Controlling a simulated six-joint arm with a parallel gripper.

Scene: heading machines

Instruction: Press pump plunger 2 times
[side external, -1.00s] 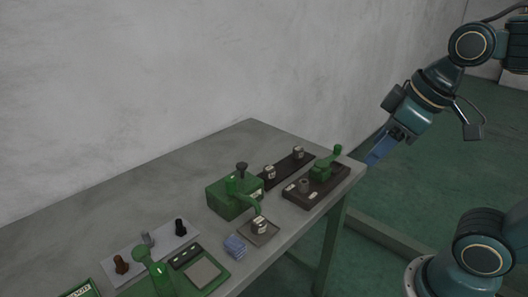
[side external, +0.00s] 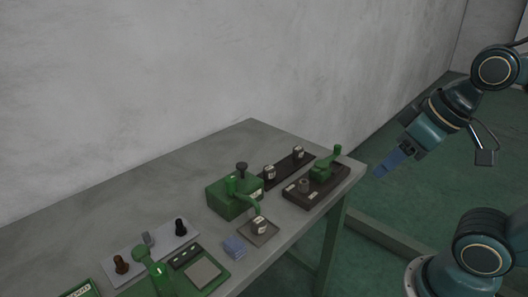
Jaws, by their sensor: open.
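The pump (side external: 226,201) is a green box near the middle of the table, with a dark-knobbed plunger (side external: 242,168) standing up from its top. A green spout curves from it over a small square tray (side external: 267,237) that holds a small labelled jar (side external: 260,224). My gripper (side external: 380,172) is off the table's right end, in the air, apart from the pump. Its blue fingers point down and left, are open and show nothing between them.
A dark base (side external: 322,193) with a green lever is at the table's right end, and a dark strip with labelled jars (side external: 298,152) lies behind it. The table's back left is bare.

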